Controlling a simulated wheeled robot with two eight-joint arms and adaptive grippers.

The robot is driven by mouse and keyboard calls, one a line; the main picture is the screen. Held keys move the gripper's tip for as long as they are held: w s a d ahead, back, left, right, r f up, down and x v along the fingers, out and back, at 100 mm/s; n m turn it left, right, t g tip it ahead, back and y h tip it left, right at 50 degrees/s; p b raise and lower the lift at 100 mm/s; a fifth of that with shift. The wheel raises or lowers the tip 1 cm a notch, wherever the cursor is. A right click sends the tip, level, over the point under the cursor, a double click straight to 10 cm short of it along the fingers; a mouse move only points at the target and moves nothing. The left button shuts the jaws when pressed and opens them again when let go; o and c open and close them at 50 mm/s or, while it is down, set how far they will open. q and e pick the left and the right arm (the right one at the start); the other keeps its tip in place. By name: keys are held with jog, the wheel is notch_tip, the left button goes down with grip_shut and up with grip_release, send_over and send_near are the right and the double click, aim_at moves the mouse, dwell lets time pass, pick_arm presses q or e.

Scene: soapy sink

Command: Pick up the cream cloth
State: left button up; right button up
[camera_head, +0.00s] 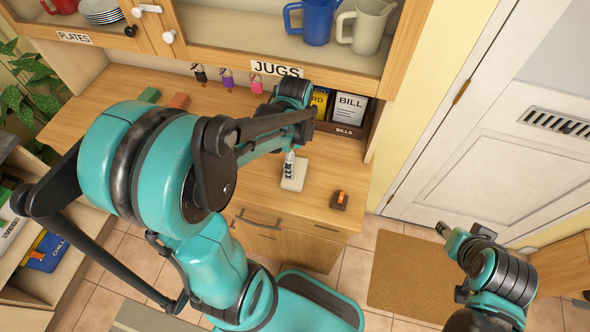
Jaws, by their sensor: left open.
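A small pale cream rectangle (293,177), which looks like the folded cream cloth, lies on the wooden counter below the jugs label. My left arm reaches over the counter from the left. The fingertips of my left gripper (290,159) point down at the far part of the cloth. They are open; whether they touch it I cannot tell. My forearm and wrist hide most of this gripper. My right gripper (443,229) is at the lower right, over the floor and far from the cloth; its jaws are too small to read.
A small dark block with an orange top (340,199) is right of the cloth. A bills holder (343,130) stands behind it. Green (150,95) and reddish (179,101) blocks lie at the back left. The front right counter is mostly clear.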

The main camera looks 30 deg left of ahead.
aim_at(295, 171)
pick_arm(q)
notch_tip(295, 171, down, 7)
jog(key=b, duration=0.2)
jog(key=shift+s+r+b, duration=0.1)
jog(key=shift+b, duration=0.25)
jog(key=shift+d, duration=0.1)
jog(key=shift+c, duration=0.3)
jog(key=c, duration=0.7)
